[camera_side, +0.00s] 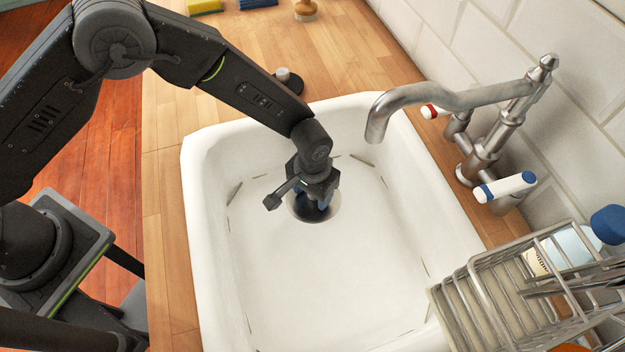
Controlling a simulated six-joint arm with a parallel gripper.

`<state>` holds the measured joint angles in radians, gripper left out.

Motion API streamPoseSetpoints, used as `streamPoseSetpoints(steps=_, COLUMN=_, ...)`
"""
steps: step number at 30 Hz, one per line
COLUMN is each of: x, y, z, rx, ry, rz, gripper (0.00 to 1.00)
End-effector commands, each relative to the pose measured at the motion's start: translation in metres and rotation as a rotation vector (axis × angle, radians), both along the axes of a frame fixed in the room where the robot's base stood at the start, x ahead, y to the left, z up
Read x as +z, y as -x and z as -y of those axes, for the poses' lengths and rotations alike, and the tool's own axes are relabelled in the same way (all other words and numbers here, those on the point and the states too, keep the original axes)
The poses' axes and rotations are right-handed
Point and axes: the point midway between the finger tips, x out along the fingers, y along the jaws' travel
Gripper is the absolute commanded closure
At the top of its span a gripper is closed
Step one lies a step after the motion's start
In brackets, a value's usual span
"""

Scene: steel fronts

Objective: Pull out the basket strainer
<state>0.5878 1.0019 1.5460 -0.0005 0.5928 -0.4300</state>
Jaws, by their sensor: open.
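A white sink (400,265) is set into the wooden counter. Its drain, with a metal rim (333,213), lies in the basin floor towards the back. My gripper (312,212) points down right over the drain, with its fingertips at the opening. It is open. The basket strainer is mostly hidden behind my gripper, and only the metal ring around the drain shows clearly. I cannot tell whether the fingers touch the strainer.
A steel faucet (440,97) reaches over the basin from the right, with red and blue marked handles. A wire dish rack (490,300) stands at lower right. A dark stopper (289,84) lies on the counter behind the sink. The front of the basin is clear.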

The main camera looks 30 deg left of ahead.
Motion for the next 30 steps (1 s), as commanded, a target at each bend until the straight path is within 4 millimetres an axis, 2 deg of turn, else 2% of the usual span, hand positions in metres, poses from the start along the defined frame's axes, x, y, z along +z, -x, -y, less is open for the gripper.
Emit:
streamPoseSetpoints(steps=11, x=-0.0056, y=0.0001, z=0.0, rx=0.0, ry=0.0, rz=0.0, gripper=0.43)
streamPoseSetpoints(steps=29, x=-0.0053, y=0.0002, z=-0.0001, rx=0.0, ry=0.0, rz=-0.001, gripper=0.99)
streamPoseSetpoints(steps=30, x=-0.0053, y=0.0002, z=-0.0001, rx=0.0, ry=0.0, rz=-0.001, gripper=0.74)
